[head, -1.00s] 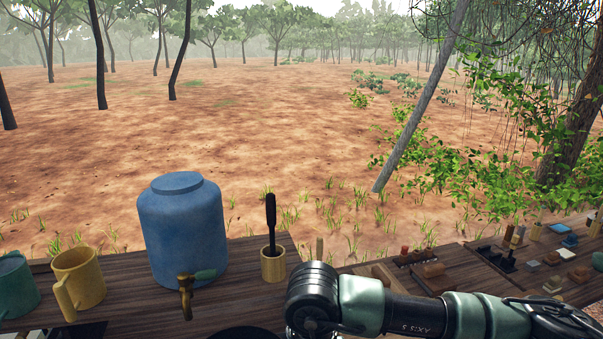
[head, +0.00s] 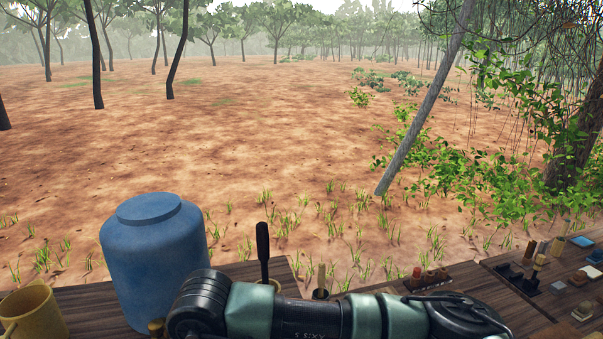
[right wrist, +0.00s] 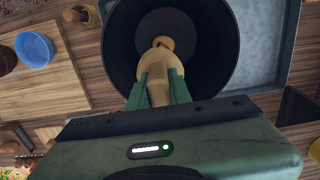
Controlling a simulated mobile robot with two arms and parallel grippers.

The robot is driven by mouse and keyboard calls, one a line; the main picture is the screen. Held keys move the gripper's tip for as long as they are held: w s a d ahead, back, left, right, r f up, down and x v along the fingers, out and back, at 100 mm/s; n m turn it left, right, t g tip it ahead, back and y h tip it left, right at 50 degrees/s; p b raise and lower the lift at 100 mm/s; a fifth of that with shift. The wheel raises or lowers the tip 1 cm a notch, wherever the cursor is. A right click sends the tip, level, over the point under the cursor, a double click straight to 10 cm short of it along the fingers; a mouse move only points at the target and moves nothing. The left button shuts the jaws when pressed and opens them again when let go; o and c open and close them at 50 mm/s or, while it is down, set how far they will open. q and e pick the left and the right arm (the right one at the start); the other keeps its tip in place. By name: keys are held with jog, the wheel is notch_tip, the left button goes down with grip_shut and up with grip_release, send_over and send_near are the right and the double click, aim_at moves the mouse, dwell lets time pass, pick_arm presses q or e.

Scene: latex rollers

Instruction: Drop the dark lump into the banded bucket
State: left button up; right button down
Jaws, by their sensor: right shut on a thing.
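In the right wrist view my right gripper (right wrist: 160,85) is shut on a tan, rounded, wooden-looking thing (right wrist: 157,66) with a small knob-like end. It is above a large round black vessel (right wrist: 212,50), whose dark inside shows behind the held thing. I cannot make out any bands on this vessel, nor tell whether it is the banded bucket. I cannot pick out the dark lump for certain. In the head view only my right arm shows, crossing the bottom; its gripper is out of the picture. My left gripper is not in view.
A blue barrel (head: 155,255) stands on the bench left of my arm, with a yellow mug (head: 32,315) at far left. A black-handled tool (head: 262,245) stands behind my arm. The wrist view shows a blue bowl (right wrist: 35,48) and a grey tray (right wrist: 262,78).

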jog(key=shift+s+f, duration=0.1)
jog(key=shift+f, duration=0.25)
jog(key=f, duration=0.1)
jog(key=s+f, duration=0.1)
jog(key=shift+f, duration=0.3)
jog(key=shift+w+f, duration=0.15)
jog(key=shift+f, duration=0.65)
jog(key=shift+w+f, duration=0.1)
jog(key=shift+f, duration=0.25)
jog(key=c, duration=1.2)
grip_release()
jog(key=shift+c, duration=0.2)
jog(key=shift+o, duration=0.2)
notch_tip(320, 180, up, 7)
jog(key=b, duration=0.3)
jog(key=shift+f, duration=0.1)
jog(key=shift+r, duration=0.55)
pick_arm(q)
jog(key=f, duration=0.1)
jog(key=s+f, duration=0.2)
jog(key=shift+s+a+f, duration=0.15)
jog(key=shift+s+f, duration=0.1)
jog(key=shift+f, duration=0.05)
